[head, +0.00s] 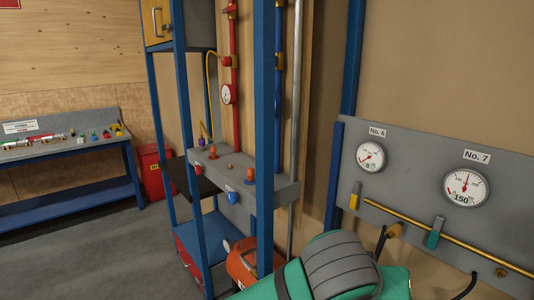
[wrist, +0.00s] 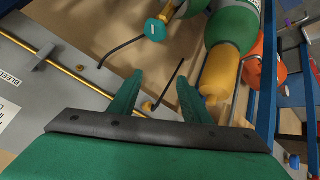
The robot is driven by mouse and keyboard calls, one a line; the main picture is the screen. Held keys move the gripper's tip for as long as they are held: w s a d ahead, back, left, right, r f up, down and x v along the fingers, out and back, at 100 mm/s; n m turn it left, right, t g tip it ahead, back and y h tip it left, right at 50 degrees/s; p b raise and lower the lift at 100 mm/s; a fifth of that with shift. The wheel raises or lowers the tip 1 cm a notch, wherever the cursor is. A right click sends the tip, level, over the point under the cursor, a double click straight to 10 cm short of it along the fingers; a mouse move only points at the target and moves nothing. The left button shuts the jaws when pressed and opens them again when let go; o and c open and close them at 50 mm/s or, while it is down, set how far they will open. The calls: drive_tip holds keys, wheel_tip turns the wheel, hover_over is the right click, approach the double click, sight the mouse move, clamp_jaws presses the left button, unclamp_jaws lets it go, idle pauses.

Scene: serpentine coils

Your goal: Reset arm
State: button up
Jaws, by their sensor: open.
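My gripper (wrist: 160,82) shows in the wrist view with its two green fingers apart and nothing between them. Its dark mounting bar and green body fill the lower part of that view. In the head view, a green and grey part of my arm is at the bottom, in front of the gauge panel (head: 406,190); the fingers cannot be made out there. In the wrist view, a green cylinder with a yellow end (wrist: 219,72) lies beyond the right finger. I cannot tell whether the fingers touch anything.
Gauges No. 6 (head: 370,156) and No. 7 (head: 466,187) sit above a brass pipe (head: 450,238) on the right. A blue rack post (head: 265,140) stands mid-view. An orange tank (head: 242,262) is low beside it. A blue bench (head: 70,150) stands far left, with open floor (head: 110,245) before it.

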drive_tip(key=w+d+n+t+h, duration=0.2)
drive_tip(key=w+d+t+h, duration=0.1)
drive_tip(key=d+h, duration=0.3)
drive_tip(key=w+a+f+n+t, duration=0.2)
drive_tip(key=a+f+n+t, duration=0.3)
drive_tip(key=f, duration=0.2)
drive_tip(key=s+a+f+n+t+y, duration=0.2)
drive_tip(key=s+a+f+y, duration=0.3)
drive_tip(key=f, duration=0.4)
drive_tip(key=s+a+f+n+t+y, duration=0.1)
drive_tip(key=s+a+f+n+y, duration=0.2)
drive_tip(key=a+f, duration=0.45)
drive_tip(key=s+a+f+m+y, duration=0.2)
drive_tip(key=s+a+f+m, duration=0.2)
drive_tip(key=s, duration=0.9)
drive_tip(key=s+a+f+m+g+y, duration=0.1)
drive_tip(key=s+a+f, duration=0.4)
drive_tip(key=s, duration=0.8)
drive_tip(key=a+m+y, duration=0.1)
drive_tip(key=m, duration=0.1)
drive_tip(key=shift+s+m+y, duration=0.2)
drive_tip(key=shift+m+y, duration=0.1)
drive_tip(key=shift+m, duration=0.1)
